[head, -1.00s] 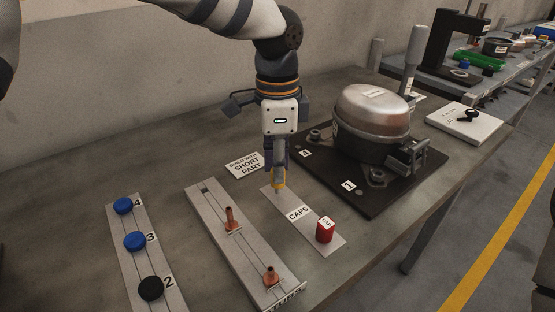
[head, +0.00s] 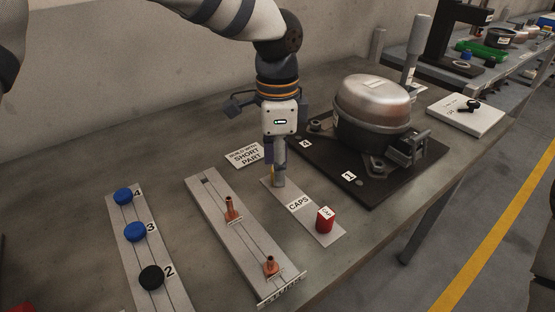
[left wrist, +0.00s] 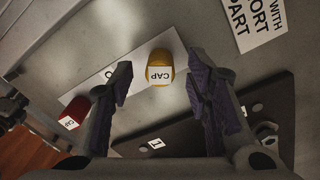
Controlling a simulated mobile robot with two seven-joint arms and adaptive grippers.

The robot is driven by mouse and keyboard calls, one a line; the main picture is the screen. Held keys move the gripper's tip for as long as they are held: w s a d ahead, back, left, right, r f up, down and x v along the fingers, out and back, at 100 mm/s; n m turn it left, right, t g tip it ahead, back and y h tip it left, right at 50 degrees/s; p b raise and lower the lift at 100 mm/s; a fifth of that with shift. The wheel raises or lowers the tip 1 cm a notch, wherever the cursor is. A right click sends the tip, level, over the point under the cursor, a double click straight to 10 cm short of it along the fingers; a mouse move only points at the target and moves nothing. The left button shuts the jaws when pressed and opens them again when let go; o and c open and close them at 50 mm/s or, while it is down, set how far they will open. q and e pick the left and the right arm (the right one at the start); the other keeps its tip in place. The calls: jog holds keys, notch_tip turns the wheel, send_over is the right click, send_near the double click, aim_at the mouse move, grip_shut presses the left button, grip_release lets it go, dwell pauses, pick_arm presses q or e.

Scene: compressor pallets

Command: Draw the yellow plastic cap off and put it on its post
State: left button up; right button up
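The yellow cap (left wrist: 160,68) stands on the light strip marked CAPS (left wrist: 125,85), at the end away from the red cap. In the head view only a sliver of the yellow cap (head: 273,173) shows behind my near finger. My left gripper (head: 274,172) points down over it. In the left wrist view the fingers (left wrist: 161,85) are spread, with a gap on each side of the yellow cap. The post under the cap is hidden. The red cap (head: 324,221) stands at the strip's near end. My right gripper is not in view.
The compressor (head: 371,115) sits on a dark pallet (head: 335,180) to the right. A rail with copper stubs (head: 228,209) and a rail with blue and black knobs (head: 134,232) lie left. A label card (head: 244,156) lies behind the strip. Bare table shows between the rails.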

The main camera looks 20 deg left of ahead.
pick_arm(q)
jog(key=shift+r, duration=0.1)
notch_tip(320, 180, up, 12)
dwell(0.4)
jog(key=shift+w, duration=0.1)
